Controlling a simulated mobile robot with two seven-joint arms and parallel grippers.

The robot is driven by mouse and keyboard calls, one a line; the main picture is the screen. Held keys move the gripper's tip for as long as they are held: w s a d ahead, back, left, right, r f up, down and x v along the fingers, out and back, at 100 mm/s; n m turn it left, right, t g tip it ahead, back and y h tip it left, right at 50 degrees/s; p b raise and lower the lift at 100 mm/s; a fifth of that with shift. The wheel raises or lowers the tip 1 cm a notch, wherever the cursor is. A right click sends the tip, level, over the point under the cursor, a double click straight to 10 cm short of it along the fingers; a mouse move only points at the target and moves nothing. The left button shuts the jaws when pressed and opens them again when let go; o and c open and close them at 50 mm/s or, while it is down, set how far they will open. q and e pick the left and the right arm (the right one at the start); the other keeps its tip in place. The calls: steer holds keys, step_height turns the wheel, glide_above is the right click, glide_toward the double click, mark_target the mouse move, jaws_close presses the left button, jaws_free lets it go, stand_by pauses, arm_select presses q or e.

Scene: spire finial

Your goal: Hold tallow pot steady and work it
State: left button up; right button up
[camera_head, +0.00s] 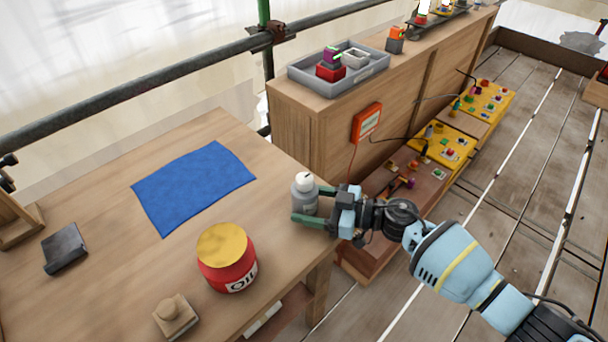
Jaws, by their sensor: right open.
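A red pot (228,265) with a yellow top and a label reading "OIL" stands upright on the wooden table (110,285). No label names a tallow pot, so I cannot tell if this is it. A grey bottle (304,199) with a white cap stands upright near the table's right edge. My right gripper (312,205) is open, its green fingers on either side of the grey bottle. I cannot tell whether they touch it. The red pot is to the left of and nearer than this gripper, apart from it. My left gripper is not in view.
A blue cloth (193,187) lies flat behind the red pot. A dark block (65,249) and a small wooden piece with a knob (175,315) are also on the table. A wooden cabinet (300,135) carrying a grey tray (352,83) stands beyond the bottle.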

steer(key=c, duration=0.6)
stand_by(1.1)
